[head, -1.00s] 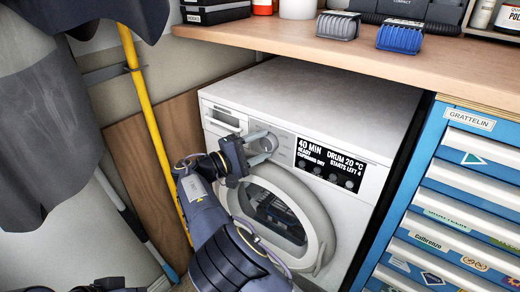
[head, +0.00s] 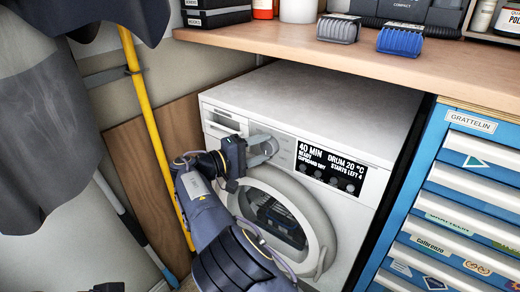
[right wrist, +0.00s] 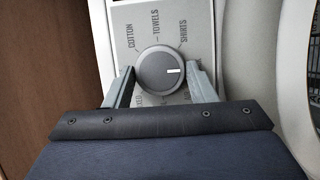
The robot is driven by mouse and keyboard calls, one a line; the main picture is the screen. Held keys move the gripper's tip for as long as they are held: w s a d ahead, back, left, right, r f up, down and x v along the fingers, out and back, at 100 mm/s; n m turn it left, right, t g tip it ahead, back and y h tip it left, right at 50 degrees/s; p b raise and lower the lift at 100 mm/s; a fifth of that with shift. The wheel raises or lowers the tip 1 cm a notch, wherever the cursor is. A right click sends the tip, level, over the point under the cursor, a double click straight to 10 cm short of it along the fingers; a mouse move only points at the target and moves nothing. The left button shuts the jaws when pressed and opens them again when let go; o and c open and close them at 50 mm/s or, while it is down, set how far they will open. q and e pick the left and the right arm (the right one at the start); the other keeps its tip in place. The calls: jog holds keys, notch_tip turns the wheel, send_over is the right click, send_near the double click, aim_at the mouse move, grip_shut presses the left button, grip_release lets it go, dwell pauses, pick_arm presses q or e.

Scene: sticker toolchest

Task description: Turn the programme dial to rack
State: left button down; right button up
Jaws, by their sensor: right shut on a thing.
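The programme dial (right wrist: 160,70) is a round grey knob in the right wrist view. Its white mark points right, below the word SHIRTS. COTTON and TOWELS also show around it; the labels lower down are partly hidden by my gripper, and I cannot read rack. My right gripper (right wrist: 161,76) is shut on the dial, one finger on each side. In the head view, the right gripper (head: 265,149) is at the front panel of the white dryer (head: 310,100), left of its display (head: 330,165). The display reads 40 MIN, READY, CUPBOARD DRY. My left gripper does not show.
The round door (head: 320,228) is below the dial, behind my right arm. A wooden worktop (head: 300,45) overhangs the dryer. A blue drawer cabinet (head: 432,155) stands to the right. A yellow pole (head: 150,120) and a brown board (head: 140,160) are on the left.

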jog(key=o, duration=1)
jog(key=shift+c, duration=0.2)
jog(key=p+v, duration=0.2)
jog(key=v, duration=0.5)
jog(key=shift+s+a, duration=0.2)
jog(key=shift+a, duration=0.15)
